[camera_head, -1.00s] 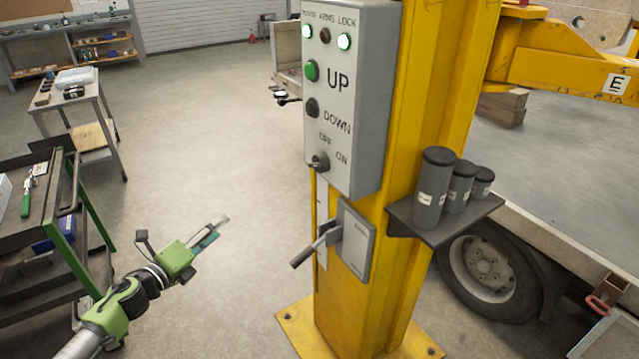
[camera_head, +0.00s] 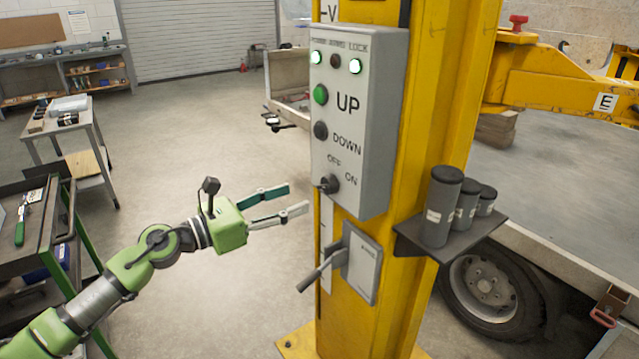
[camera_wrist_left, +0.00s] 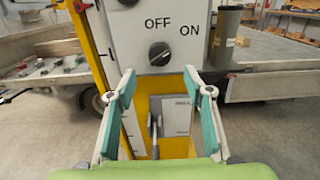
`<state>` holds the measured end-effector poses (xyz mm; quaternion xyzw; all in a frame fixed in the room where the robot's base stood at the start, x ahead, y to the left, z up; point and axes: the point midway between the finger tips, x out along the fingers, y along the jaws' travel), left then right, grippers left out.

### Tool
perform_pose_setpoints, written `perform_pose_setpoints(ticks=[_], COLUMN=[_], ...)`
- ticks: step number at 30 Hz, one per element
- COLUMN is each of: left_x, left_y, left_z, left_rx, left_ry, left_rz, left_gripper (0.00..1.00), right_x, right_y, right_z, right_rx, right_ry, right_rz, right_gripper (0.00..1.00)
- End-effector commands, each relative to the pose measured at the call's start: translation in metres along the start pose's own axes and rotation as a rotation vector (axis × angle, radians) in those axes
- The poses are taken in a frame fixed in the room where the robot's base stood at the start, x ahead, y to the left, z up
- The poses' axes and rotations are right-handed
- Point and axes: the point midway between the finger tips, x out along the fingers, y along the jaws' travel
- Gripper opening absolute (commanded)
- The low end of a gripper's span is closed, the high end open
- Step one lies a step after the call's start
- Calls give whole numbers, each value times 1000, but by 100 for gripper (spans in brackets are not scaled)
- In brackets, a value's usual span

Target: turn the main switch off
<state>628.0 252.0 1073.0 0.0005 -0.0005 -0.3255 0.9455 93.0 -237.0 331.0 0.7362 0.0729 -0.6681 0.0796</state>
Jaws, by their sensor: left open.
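The main switch (camera_head: 328,184) is a dark rotary knob low on the grey control box (camera_head: 357,120), under the OFF and ON labels. In the left wrist view the knob (camera_wrist_left: 160,54) sits above and between the fingers, its pointer mark toward the ON side. My left gripper (camera_head: 298,199) is open and empty, just left of the box at about the knob's height, apart from it. Its teal-lined fingers also show in the left wrist view (camera_wrist_left: 166,95). My right gripper is not in view.
A lever (camera_head: 321,272) on a grey plate (camera_head: 361,262) juts out below the box on the yellow post (camera_head: 426,110). A shelf (camera_head: 450,235) with dark canisters is on the right. A green tool cart (camera_head: 38,240) stands left. Floor left of the post is clear.

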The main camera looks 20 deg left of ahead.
Motion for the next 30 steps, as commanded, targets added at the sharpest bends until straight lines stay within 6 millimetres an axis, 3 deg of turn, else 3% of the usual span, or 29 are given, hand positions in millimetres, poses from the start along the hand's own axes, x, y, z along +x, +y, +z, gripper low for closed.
perform_pose_setpoints(ticks=[12, 18, 26, 30], left_x=[69, 82, 83, 83], left_y=[0, 0, 0, 0], left_z=[3, 0, -1, 0], left_rx=[-3, -1, -1, -1], left_ry=[-3, -1, 0, 0], left_rz=[0, 0, 0, 0], left_gripper=[47, 47, 47, 16], right_x=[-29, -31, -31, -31], right_y=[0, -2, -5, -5], right_z=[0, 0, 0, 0], right_rx=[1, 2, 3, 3], right_ry=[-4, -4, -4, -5], right_rz=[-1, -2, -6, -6], right_gripper=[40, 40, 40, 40])
